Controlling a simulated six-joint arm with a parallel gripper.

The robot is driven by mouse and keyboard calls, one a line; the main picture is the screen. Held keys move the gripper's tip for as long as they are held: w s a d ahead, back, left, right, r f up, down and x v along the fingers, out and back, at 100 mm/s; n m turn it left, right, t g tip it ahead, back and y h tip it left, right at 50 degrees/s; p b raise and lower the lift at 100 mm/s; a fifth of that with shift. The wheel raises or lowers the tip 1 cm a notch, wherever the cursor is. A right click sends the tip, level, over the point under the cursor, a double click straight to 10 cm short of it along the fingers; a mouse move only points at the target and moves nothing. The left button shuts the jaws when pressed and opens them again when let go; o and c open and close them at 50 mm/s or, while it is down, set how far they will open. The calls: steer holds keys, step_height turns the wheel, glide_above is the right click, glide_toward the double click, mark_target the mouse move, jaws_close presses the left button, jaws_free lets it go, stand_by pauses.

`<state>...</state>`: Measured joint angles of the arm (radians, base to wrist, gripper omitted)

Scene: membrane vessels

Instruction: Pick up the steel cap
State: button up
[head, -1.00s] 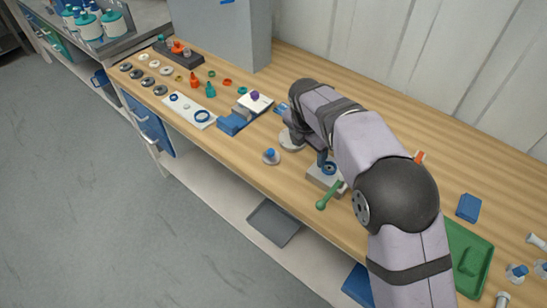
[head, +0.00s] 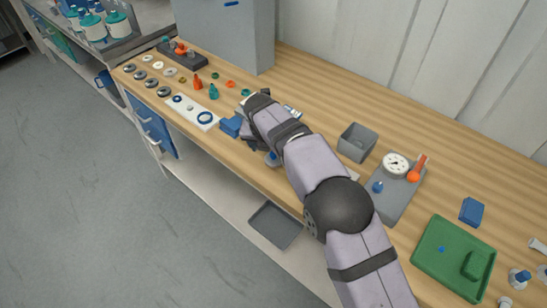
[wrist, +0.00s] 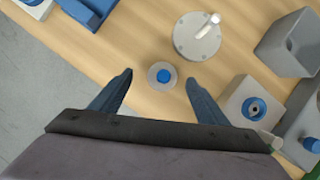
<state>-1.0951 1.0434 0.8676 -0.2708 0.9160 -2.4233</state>
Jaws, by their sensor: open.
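A small round grey steel cap with a blue knob (wrist: 163,75) lies on the wooden bench in the wrist view. In the head view only part of its blue knob (head: 272,156) shows beside my arm. My gripper (wrist: 159,78) is open, with one finger on either side of the cap in the picture. The fingers appear apart from it, and their height above it is hard to tell. The fingertips are hidden behind my arm in the head view.
A larger round grey plate with a pale handle (wrist: 196,38) lies just beyond the cap. A grey block with a blue-ringed hole (wrist: 250,105) is to the right. A grey bin (head: 357,142), a gauge unit (head: 397,180) and a green tray (head: 455,257) stand farther right.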

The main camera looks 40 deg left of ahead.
mark_target(274, 157)
steer(key=x, duration=0.1)
steer(key=p+x, duration=0.2)
steer(key=shift+w+d+f, duration=0.1)
steer(key=shift+d+f, duration=0.15)
steer(key=shift+d, duration=0.1)
steer(key=shift+x, duration=0.9)
steer(key=shift+r, duration=0.1)
steer(key=c, duration=1.3)
